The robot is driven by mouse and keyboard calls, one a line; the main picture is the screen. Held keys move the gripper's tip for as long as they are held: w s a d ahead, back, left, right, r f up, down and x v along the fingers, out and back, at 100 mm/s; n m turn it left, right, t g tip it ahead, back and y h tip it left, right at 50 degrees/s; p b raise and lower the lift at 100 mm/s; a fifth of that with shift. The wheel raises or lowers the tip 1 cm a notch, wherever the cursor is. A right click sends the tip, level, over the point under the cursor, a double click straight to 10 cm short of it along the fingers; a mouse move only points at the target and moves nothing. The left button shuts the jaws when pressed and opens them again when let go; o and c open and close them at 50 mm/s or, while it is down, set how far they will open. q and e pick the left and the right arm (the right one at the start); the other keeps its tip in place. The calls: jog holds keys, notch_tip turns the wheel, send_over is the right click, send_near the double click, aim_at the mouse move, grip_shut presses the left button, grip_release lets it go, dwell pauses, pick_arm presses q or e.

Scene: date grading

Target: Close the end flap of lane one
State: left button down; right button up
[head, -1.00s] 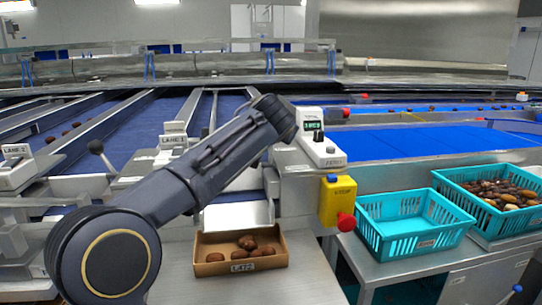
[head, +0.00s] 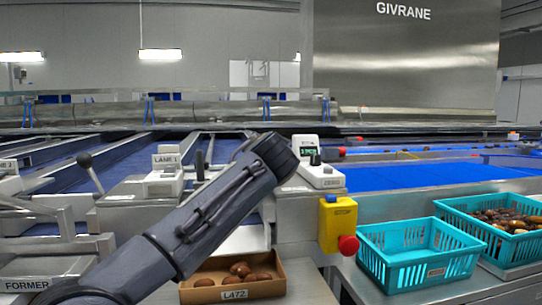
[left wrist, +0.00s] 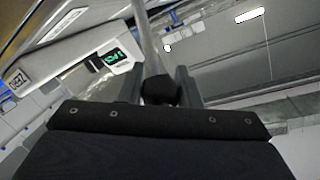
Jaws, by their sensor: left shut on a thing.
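The lane one post (head: 165,175), a pale box labelled LANE 1, stands left of my left arm. A light sloping plate (head: 245,240) shows below the arm, above a carton; whether it is the end flap, and its position, I cannot tell. In the left wrist view my left gripper (left wrist: 158,86) is shut on a dark knob (left wrist: 159,92) at the end of a pale metal rod (left wrist: 147,40). My own left arm hides that gripper and the held knob in the head view. My right gripper is not in view.
A brown carton (head: 190,292) with several dates stands below the arm. A counter box (head: 322,178) and a yellow stop-button box (head: 338,222) are to the right. Teal baskets (head: 415,270) (head: 525,255) stand further right. Another ball-topped lever (head: 92,172) stands on the left.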

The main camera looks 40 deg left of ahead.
pick_arm(q)
jog(key=c, duration=1.1)
grip_release()
jog(key=shift+d, duration=0.1)
jog(key=shift+o, duration=0.2)
jog(key=v, duration=0.8)
jog(key=shift+r, duration=0.1)
